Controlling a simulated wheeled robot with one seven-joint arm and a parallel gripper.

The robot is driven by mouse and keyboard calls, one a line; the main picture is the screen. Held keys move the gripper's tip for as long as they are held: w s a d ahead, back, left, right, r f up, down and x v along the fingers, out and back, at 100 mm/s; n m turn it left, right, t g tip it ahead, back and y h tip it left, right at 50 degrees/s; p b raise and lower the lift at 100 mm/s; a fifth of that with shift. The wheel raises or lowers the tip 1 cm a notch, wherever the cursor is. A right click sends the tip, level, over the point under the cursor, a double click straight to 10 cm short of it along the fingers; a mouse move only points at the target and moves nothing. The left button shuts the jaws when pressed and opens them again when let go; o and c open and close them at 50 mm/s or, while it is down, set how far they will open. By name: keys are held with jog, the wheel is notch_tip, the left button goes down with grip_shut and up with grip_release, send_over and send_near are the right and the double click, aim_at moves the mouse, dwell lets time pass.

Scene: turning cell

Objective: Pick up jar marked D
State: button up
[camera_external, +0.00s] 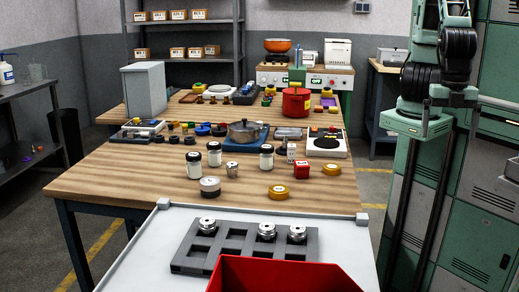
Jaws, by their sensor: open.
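Three white jars with dark lids stand upright on the wooden table. One jar (193,166) is at the left, one jar (214,155) is just right of and behind it, and one jar (266,159) is further right. Each seems to bear marking on its front, but the letters are too small to read, so I cannot tell which is jar D. My arm rises at the right side of the picture and leaves its top edge.
A grey slotted rack (221,240) holding several silver-topped pieces and a red bin (280,277) are in front. A pot (243,133) is behind.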

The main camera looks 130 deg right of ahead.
jog(key=c, duration=0.6)
jog(key=shift+c, duration=0.2)
